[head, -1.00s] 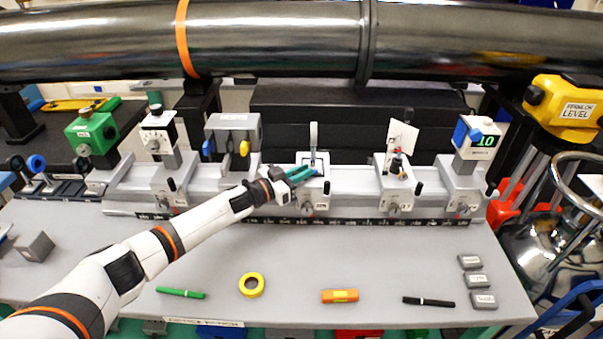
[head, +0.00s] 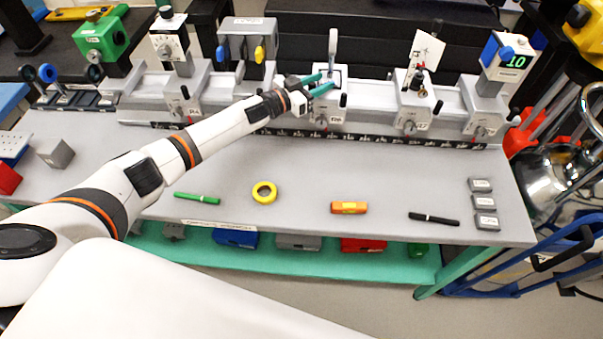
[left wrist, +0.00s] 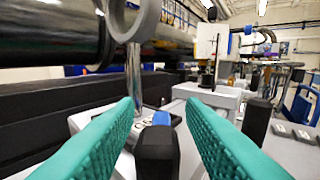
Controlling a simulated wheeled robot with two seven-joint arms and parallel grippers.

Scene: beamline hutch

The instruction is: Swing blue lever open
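My left gripper (head: 325,82) reaches the middle carrier (head: 330,112) on the rail, which bears an upright post with a ring. In the left wrist view its teal fingers (left wrist: 160,106) are spread apart. A small blue piece (left wrist: 161,118) shows between them, behind a black upright knob (left wrist: 157,152); I see no finger touching either. Whether this blue piece is the lever is unclear. My right gripper is out of view.
The ring post (left wrist: 134,80) stands close beyond the fingers. More carriers sit along the rail, including one with a white card (head: 425,50). On the bench (head: 300,165) lie a green pen (head: 197,198), yellow tape (head: 264,192), an orange block (head: 349,208) and a black marker (head: 434,219).

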